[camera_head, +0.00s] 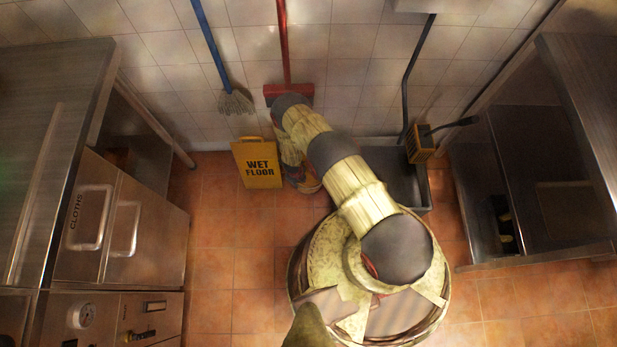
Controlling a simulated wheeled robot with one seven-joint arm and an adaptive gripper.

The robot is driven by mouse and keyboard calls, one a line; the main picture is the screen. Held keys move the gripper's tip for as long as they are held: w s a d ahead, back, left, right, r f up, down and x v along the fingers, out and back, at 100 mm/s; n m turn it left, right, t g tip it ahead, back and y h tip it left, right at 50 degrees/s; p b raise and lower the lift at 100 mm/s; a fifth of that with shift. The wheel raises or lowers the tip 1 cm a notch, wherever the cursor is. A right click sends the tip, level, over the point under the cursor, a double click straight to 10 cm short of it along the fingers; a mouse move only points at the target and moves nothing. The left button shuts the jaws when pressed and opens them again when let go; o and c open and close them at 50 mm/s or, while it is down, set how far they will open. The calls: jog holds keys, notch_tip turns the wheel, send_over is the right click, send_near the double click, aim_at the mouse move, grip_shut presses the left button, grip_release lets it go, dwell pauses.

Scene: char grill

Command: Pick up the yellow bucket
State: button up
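A yellow slotted piece with a dark handle (420,145), like a mop wringer, sits at the right rear of a dark grey bucket-like container (421,190) on the floor by the back wall. It is the only yellow bucket-like thing I can make out. My arm passes in front of the container's left side and hides part of it. The arm bends near the wall and turns down to the left of the container. My gripper cannot be made out; the arm hides its end.
A yellow wet floor sign (257,164) stands close left of my arm's lower end. A mop (234,101), a red-headed broom (287,90) and a dark pole (411,85) lean on the wall. Steel counters stand left (50,130) and right (590,90). Tiled floor (225,250) is clear at centre left.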

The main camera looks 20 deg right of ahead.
notch_tip(320, 180, down, 2)
jog(key=shift+d+f+b, duration=0.1)
jog(key=shift+f+b, duration=0.15)
jog(key=shift+b, duration=0.3)
jog(key=c, duration=0.3)
grip_shut()
dwell(0.5)
